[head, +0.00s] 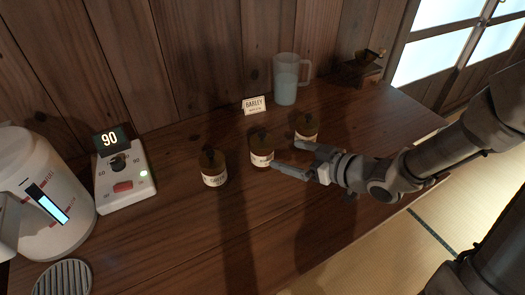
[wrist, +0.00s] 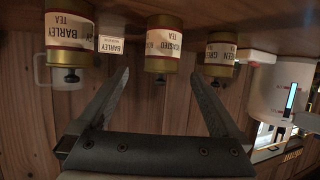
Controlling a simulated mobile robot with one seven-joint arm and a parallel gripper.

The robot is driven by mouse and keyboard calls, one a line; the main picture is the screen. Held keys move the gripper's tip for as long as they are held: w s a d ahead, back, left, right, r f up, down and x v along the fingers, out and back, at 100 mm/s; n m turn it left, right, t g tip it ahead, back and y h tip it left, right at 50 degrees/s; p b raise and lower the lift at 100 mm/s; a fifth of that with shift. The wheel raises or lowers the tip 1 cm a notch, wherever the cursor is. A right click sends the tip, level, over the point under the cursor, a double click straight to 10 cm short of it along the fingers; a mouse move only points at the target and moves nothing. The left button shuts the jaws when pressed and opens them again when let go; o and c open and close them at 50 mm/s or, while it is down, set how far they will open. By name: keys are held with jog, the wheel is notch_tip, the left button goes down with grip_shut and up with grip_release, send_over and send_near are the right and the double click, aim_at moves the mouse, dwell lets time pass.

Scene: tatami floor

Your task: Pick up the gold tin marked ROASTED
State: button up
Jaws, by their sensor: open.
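The gold tin marked ROASTED (head: 262,151) stands upright on the wooden counter, in the middle of a row of three similar tins. In the wrist view, which is upside down, the ROASTED TEA label of this tin (wrist: 163,42) is readable. My gripper (head: 286,158) is open and empty, low over the counter, with its fingers pointing at the middle tin. In the wrist view the fingertips (wrist: 160,73) are spread to either side of that tin, which sits centred just beyond them. I see no contact.
A GREEN tin (head: 213,168) stands to the left and a BARLEY tin (head: 306,127) to the right, both close by. A BARLEY card (head: 255,104) and a jug (head: 287,80) are behind. A control unit (head: 123,175) and white kettle (head: 42,190) are left.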

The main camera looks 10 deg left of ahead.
aim_at(271, 151)
jog(key=b+x, duration=0.3)
jog(key=x, duration=0.5)
jog(key=shift+w+a+f, duration=0.1)
jog(key=shift+f, duration=0.2)
jog(key=b+x, duration=0.2)
jog(key=x, duration=0.2)
jog(key=shift+a+f+b, duration=0.3)
jog(key=shift+f+b, duration=0.1)
jog(key=shift+f, duration=0.15)
jog(key=shift+a, duration=0.2)
jog(key=shift+c, duration=0.3)
grip_shut()
